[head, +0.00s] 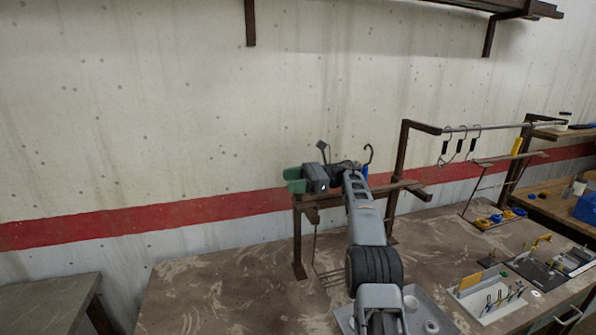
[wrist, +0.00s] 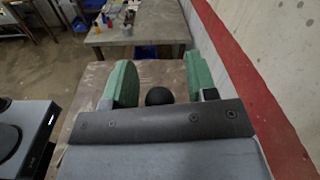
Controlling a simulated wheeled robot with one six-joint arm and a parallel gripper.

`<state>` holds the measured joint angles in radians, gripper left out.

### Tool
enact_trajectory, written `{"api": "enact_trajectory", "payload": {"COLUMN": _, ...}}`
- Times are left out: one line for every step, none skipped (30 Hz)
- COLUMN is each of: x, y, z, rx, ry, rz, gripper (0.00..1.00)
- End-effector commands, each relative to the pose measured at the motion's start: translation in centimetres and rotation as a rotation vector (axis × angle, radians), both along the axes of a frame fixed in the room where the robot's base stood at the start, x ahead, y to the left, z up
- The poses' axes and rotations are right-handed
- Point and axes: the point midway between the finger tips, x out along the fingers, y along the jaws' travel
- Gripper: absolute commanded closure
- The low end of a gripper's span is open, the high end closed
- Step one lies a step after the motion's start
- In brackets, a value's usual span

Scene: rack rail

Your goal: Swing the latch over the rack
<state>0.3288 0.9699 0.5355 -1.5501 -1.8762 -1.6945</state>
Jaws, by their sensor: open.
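My gripper (head: 294,180) has two green fingers and is at the left end of the brown metal rack (head: 299,245), at about the height of its top. In the wrist view the fingers of my gripper (wrist: 160,82) stand apart. A round black knob (wrist: 158,96) shows in the gap between them, with space on both sides. It may be the end of the latch; I cannot tell whether it touches anything. My arm hides much of the rack top, and I cannot make out the rest of the latch in the head view.
A dark hook (head: 369,152) rises behind my arm. To the right, a rail (head: 490,127) carries several hooks. A grey tray (head: 432,318) and a white box of tools (head: 487,298) lie on the workbench (head: 215,295). The wall with its red stripe (head: 150,218) is close behind.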

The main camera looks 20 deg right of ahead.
Motion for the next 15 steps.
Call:
{"api": "enact_trajectory", "payload": {"x": 0.0, "y": 0.0, "z": 0.7, "rx": 0.000, "ry": -0.002, "rz": 0.000, "gripper": 0.48}}
{"api": "enact_trajectory", "payload": {"x": 0.0, "y": 0.0, "z": 1.1, "rx": -0.001, "ry": -0.003, "rz": 0.000, "gripper": 0.48}}
{"api": "enact_trajectory", "payload": {"x": 0.0, "y": 0.0, "z": 1.6, "rx": -0.001, "ry": -0.003, "rz": 0.000, "gripper": 0.48}}
{"api": "enact_trajectory", "payload": {"x": 0.0, "y": 0.0, "z": 2.1, "rx": -0.001, "ry": -0.004, "rz": 0.001, "gripper": 0.48}}
{"api": "enact_trajectory", "payload": {"x": 0.0, "y": 0.0, "z": 2.6, "rx": 0.000, "ry": -0.004, "rz": 0.001, "gripper": 0.48}}
{"api": "enact_trajectory", "payload": {"x": -0.3, "y": 0.0, "z": 2.9, "rx": 0.000, "ry": -0.005, "rz": 0.001, "gripper": 0.48}}
{"api": "enact_trajectory", "payload": {"x": -0.8, "y": 0.1, "z": 3.0, "rx": -0.001, "ry": -0.006, "rz": 0.001, "gripper": 0.48}}
{"api": "enact_trajectory", "payload": {"x": -1.3, "y": 0.1, "z": 3.4, "rx": -0.001, "ry": -0.006, "rz": 0.001, "gripper": 0.48}}
{"api": "enact_trajectory", "payload": {"x": -1.9, "y": 0.1, "z": 4.1, "rx": -0.002, "ry": -0.007, "rz": 0.001, "gripper": 0.48}}
{"api": "enact_trajectory", "payload": {"x": -2.4, "y": 0.1, "z": 4.7, "rx": -0.002, "ry": -0.006, "rz": 0.001, "gripper": 0.48}}
{"api": "enact_trajectory", "payload": {"x": -2.9, "y": 0.1, "z": 5.4, "rx": -0.002, "ry": -0.007, "rz": 0.001, "gripper": 0.48}}
{"api": "enact_trajectory", "payload": {"x": -3.5, "y": 0.2, "z": 6.1, "rx": -0.001, "ry": -0.006, "rz": 0.001, "gripper": 0.48}}
{"api": "enact_trajectory", "payload": {"x": -4.0, "y": 0.2, "z": 6.7, "rx": -0.001, "ry": -0.006, "rz": 0.001, "gripper": 0.48}}
{"api": "enact_trajectory", "payload": {"x": -4.5, "y": 0.2, "z": 7.4, "rx": -0.001, "ry": -0.006, "rz": 0.001, "gripper": 0.48}}
{"api": "enact_trajectory", "payload": {"x": -5.1, "y": 0.2, "z": 8.2, "rx": -0.002, "ry": -0.006, "rz": 0.001, "gripper": 0.48}}
